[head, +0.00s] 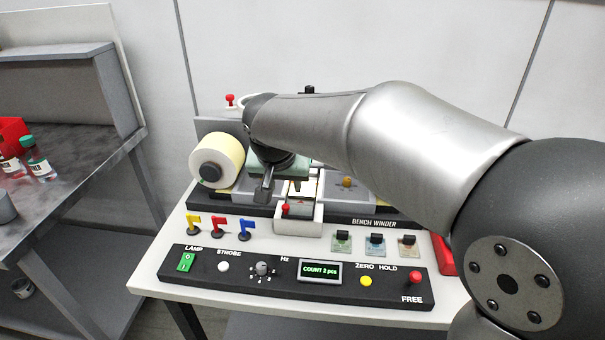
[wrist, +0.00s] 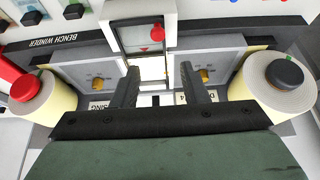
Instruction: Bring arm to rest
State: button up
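My gripper (head: 282,188) hangs over the middle of the bench winder (head: 350,220) in the head view, with my arm reaching in from the right. In the wrist view my gripper (wrist: 159,72) has its two dark fingers apart, with nothing held between them. The winder's centre unit with a red pointer (wrist: 143,38) lies just beyond the fingertips. I cannot tell whether the fingers touch the winder.
A cream label roll (head: 222,160) stands left of my gripper; another with a red knob (wrist: 28,90) shows in the wrist view. Small flags (head: 218,226) and a control panel (head: 290,280) reading "COUNT 2 pcs" lie in front. A side table (head: 75,190) is at left.

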jog(key=shift+r, duration=0.55)
jog(key=shift+f, duration=0.1)
jog(key=s+d+f+g, duration=0.1)
jog(key=s+d+f, duration=0.1)
jog(key=s+d, duration=0.3)
jog(key=s+d+f+g+p, duration=0.1)
jog(key=s+d+f, duration=0.1)
jog(key=s+d, duration=0.4)
jog(key=s+d+f+g, duration=0.1)
jog(key=s+d+f, duration=0.1)
jog(key=s+d, duration=0.3)
jog(key=shift+s+d+f+n+g+h, duration=0.15)
jog(key=shift+d+f+g, duration=0.05)
jog(key=shift+d, duration=0.6)
jog(key=shift+s+d+f+n+g+h, duration=0.1)
jog(key=shift+d+f+n+g+h, duration=0.1)
jog(key=shift+d, duration=0.55)
jog(key=s+d+f+g+y, duration=0.1)
jog(key=s+d+f, duration=0.1)
jog(key=s, duration=0.5)
jog(key=shift+s+d+f+p, duration=0.2)
jog(key=shift+d+f+p, duration=0.15)
jog(key=shift+f, duration=0.3)
